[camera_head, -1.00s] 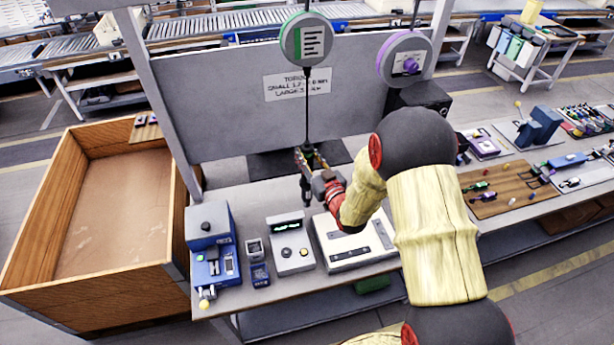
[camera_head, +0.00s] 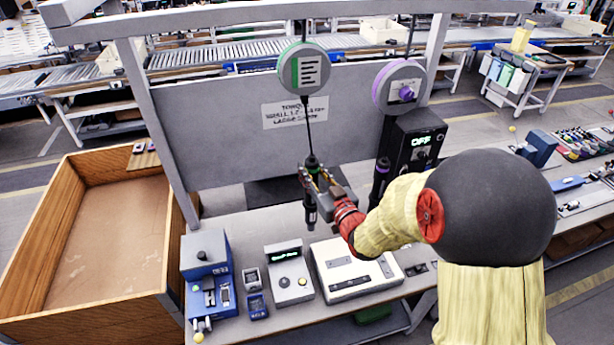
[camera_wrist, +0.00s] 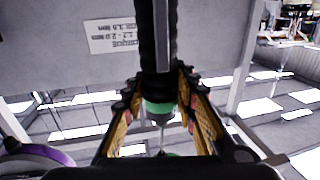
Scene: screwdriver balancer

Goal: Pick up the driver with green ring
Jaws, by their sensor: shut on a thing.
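The driver with the green ring (camera_head: 311,213) hangs upright on its cable below the green-rimmed balancer reel (camera_head: 305,69). My gripper (camera_head: 310,183) is around the driver's body and shut on it, above the bench. In the wrist view the black driver (camera_wrist: 156,45) stands between the two fingers of my gripper (camera_wrist: 160,95), with its green ring (camera_wrist: 160,108) between them. The driver's tip is clear of the bench top.
A second driver (camera_head: 381,180) hangs at right below the purple-rimmed reel (camera_head: 400,87), near a black box reading OFF (camera_head: 417,140). Below stand a white fixture (camera_head: 355,268), a grey tester (camera_head: 289,272) and a blue device (camera_head: 207,275). A wooden-walled bin (camera_head: 75,215) is at left.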

